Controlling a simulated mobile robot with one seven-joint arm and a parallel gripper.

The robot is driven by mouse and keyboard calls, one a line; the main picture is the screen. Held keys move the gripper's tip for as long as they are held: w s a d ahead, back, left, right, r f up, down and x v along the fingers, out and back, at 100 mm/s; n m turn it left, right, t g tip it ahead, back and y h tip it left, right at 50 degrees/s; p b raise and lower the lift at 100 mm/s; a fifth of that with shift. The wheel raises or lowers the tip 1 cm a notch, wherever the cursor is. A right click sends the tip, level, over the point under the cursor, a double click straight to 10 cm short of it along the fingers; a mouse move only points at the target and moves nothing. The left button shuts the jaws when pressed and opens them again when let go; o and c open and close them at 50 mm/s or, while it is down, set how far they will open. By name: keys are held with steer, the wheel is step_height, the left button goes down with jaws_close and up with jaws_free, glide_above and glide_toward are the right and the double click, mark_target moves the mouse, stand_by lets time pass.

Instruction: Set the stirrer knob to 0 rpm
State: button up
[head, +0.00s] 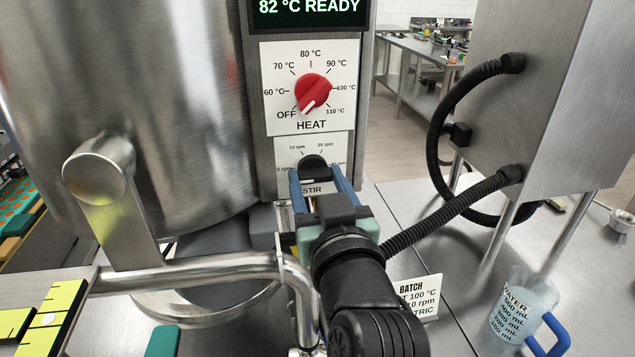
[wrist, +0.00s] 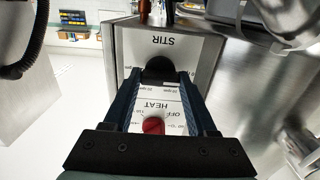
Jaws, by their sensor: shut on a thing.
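The stirrer knob (head: 314,164) is black and round, on the white STIR panel (head: 341,151) below the heat dial. In the wrist view the knob (wrist: 160,68) sits between the fingertips (wrist: 160,78), with the panel upside down. The knob's pointer is hidden, so I cannot tell its setting.
The display (head: 309,8) reads 82 °C READY. A bent metal pipe (head: 200,275) runs left of my arm. A batch card (head: 418,297) and water jug (head: 515,310) stand at right.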

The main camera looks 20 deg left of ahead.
steer(key=o, duration=1.4)
steer(key=shift+c, duration=0.2)
steer(key=p+v, duration=0.4)
steer(key=v, duration=0.9)
steer(key=shift+p, duration=0.35)
steer(key=shift+r, duration=0.1)
